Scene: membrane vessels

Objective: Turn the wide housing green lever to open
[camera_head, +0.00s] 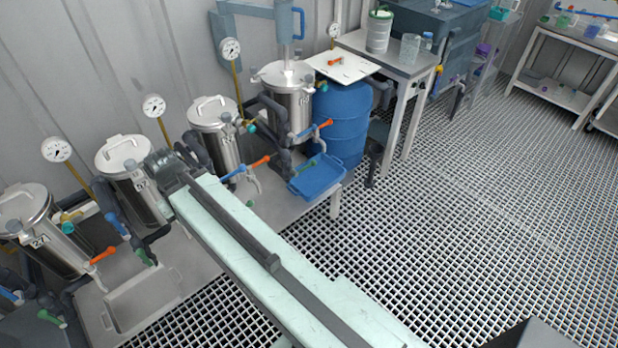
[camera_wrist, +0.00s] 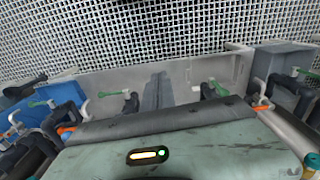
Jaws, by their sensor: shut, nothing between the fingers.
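Several steel housings with lids stand in a row along the wall. The one by the blue barrel (camera_head: 285,95) looks widest, but I cannot tell surely which is the wide housing. Green levers sit low in front of the housings: by the blue tray (camera_head: 306,165), beside my arm (camera_head: 250,204), above the grey tray (camera_head: 142,258) and at lower left (camera_head: 50,318). The wrist view shows green levers at left (camera_wrist: 40,104), left of my fingers (camera_wrist: 115,93) and right of them (camera_wrist: 217,88). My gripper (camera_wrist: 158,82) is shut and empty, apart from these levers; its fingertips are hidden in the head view.
Orange levers (camera_head: 102,255) and blue levers (camera_head: 117,224) stick out among dark pipes. A blue tray (camera_head: 318,180) and a grey tray (camera_head: 110,305) lie before the housings. A blue barrel (camera_head: 343,125) and a table (camera_head: 395,70) stand beyond. The grating floor (camera_head: 470,190) at right is clear.

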